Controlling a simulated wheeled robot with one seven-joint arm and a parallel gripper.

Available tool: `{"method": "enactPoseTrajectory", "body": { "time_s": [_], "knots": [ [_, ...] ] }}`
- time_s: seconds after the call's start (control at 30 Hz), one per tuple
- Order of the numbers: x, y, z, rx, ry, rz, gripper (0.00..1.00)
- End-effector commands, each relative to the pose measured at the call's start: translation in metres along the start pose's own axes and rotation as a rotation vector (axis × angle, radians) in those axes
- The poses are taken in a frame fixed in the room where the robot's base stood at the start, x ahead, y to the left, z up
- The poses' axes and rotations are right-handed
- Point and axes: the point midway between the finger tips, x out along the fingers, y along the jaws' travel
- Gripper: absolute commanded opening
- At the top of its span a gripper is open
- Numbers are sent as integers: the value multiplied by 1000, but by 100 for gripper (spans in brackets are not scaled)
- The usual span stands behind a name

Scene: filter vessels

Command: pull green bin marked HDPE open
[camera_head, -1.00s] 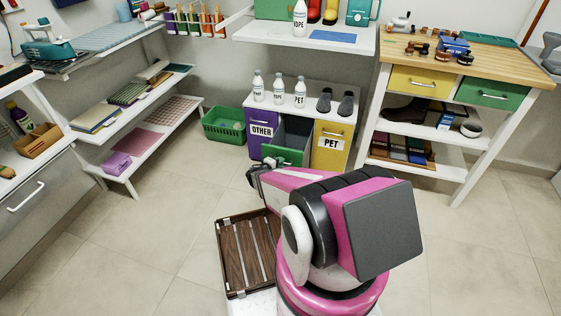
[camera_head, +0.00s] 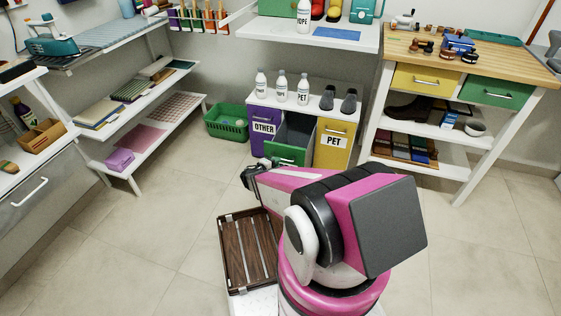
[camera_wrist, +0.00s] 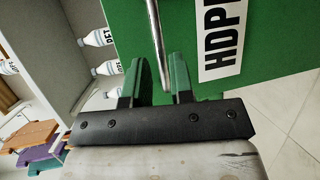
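The green bin (camera_head: 287,153) stands tilted out from the cabinet between the purple OTHER bin (camera_head: 263,127) and the yellow PET bin (camera_head: 332,146); its dark grey inside shows. In the wrist view its green front (camera_wrist: 275,40) fills the upper right, with the HDPE label (camera_wrist: 222,38) turned sideways. My gripper (camera_head: 264,166) is at the bin's front, and my arm hides part of it. In the wrist view my gripper's fingers (camera_wrist: 158,78) are apart, one on each side of the metal bar handle (camera_wrist: 156,35), with gaps showing beside the bar.
White bottles (camera_head: 281,88) and dark shoes (camera_head: 338,99) stand on the cabinet top. A green basket (camera_head: 226,123) is on the floor to the left. A slatted brown tray (camera_head: 247,250) lies beside my arm's base. A workbench (camera_head: 470,57) stands right. Tiled floor is clear on both sides.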

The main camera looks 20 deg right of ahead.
Motion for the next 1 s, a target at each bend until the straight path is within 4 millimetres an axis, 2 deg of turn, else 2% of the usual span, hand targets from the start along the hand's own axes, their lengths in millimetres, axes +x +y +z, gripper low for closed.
{"method": "enactPoseTrajectory", "body": {
  "time_s": [0.03, 0.2, 0.4, 1.0],
  "knots": [
    [-11, 1, 1, -1, 3, 0, 22],
    [-37, 0, 1, -1, 3, 0, 22],
    [-55, 0, 0, 0, 1, -1, 22],
    [-61, 0, 0, 0, -1, 0, 22]
  ]
}}
